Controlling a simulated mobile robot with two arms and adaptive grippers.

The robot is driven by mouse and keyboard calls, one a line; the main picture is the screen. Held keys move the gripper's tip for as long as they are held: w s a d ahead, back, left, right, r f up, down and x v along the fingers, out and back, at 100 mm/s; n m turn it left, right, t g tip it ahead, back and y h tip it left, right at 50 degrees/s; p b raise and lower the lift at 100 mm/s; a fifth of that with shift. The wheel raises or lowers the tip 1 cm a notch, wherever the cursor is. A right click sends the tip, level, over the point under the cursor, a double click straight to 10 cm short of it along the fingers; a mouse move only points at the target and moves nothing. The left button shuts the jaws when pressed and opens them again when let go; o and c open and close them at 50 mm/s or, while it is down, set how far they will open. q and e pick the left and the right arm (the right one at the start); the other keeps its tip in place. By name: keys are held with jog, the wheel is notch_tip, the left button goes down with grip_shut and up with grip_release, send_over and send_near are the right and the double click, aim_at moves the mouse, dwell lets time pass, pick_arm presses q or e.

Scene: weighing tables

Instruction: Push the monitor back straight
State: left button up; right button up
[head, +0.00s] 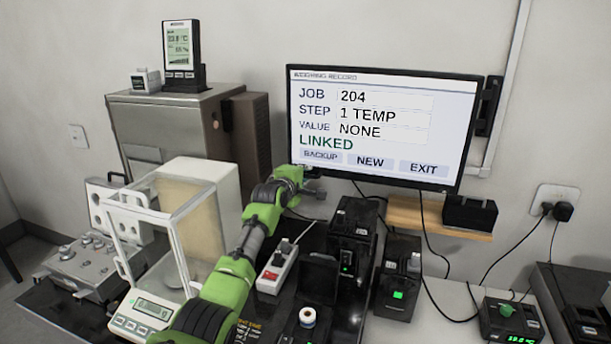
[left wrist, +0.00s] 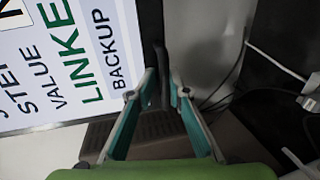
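The monitor (head: 385,82) hangs in front of the back wall, and its screen reads WEIGHING RECORD. My right gripper is not in view.
A balance with a glass draft shield (head: 185,235) stands left of my arm. Black devices (head: 352,225) and a white power strip (head: 277,268) are below the monitor. A wooden shelf (head: 440,222) and hanging cables are under its right side. A grey cabinet (head: 165,125) stands at the left.

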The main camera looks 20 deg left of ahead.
pick_arm(q)
jog(key=shift+a, duration=0.1)
jog(key=shift+s+f, duration=0.2)
jog(key=shift+s, duration=0.15)
jog(key=v, duration=1.1)
jog(key=shift+s+d+r, duration=0.2)
jog(key=shift+r, duration=0.05)
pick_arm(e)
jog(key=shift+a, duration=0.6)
pick_arm(q)
jog(key=shift+f, duration=0.1)
